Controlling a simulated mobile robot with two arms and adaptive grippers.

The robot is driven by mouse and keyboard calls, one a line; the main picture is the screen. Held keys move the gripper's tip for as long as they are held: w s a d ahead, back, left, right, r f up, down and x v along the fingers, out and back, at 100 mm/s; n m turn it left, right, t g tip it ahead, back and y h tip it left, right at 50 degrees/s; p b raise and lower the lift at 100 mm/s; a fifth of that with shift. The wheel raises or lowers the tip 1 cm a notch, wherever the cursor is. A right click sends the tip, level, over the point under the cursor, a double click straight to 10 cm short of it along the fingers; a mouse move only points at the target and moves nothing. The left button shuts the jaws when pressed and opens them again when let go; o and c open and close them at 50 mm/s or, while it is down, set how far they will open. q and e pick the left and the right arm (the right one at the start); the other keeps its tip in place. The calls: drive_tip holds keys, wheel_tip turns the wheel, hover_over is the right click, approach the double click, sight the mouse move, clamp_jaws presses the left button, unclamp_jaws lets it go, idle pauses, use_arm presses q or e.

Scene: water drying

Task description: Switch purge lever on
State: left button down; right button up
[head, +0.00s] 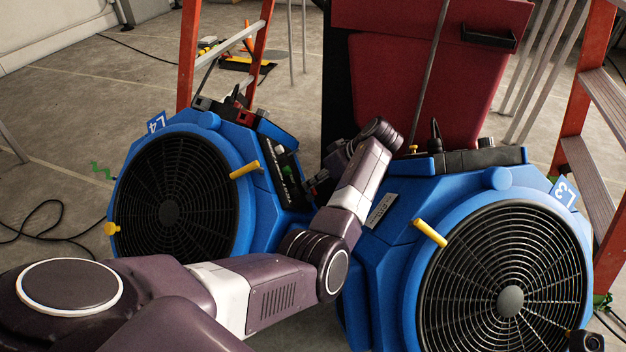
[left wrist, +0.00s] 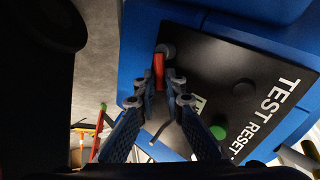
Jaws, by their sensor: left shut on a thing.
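A red lever (left wrist: 158,68) stands on the black control panel (left wrist: 232,75) of a blue fan unit in the left wrist view. My left gripper (left wrist: 160,80) is shut on the red lever, with its fingertips on both sides of it. The panel carries the words TEST and RESET and a green button (left wrist: 218,132). In the head view the same panel (head: 283,158) is on the right side of the blue fan labelled L4 (head: 208,122). My left arm reaches between the two fans there, and the lever is hard to make out. My right gripper is not in view.
A second blue fan, labelled L3 (head: 494,180), stands close on the right, leaving a narrow gap. Yellow handles (head: 430,233) stick out from the fans. A red bin (head: 400,80) stands behind the gap. Orange ladders (head: 188,50) stand behind. Open floor (head: 120,75) lies at the back left.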

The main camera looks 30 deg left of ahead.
use_arm(q)
drive_tip(key=c, duration=2.3)
unclamp_jaws()
drive_tip(key=v, duration=1.2)
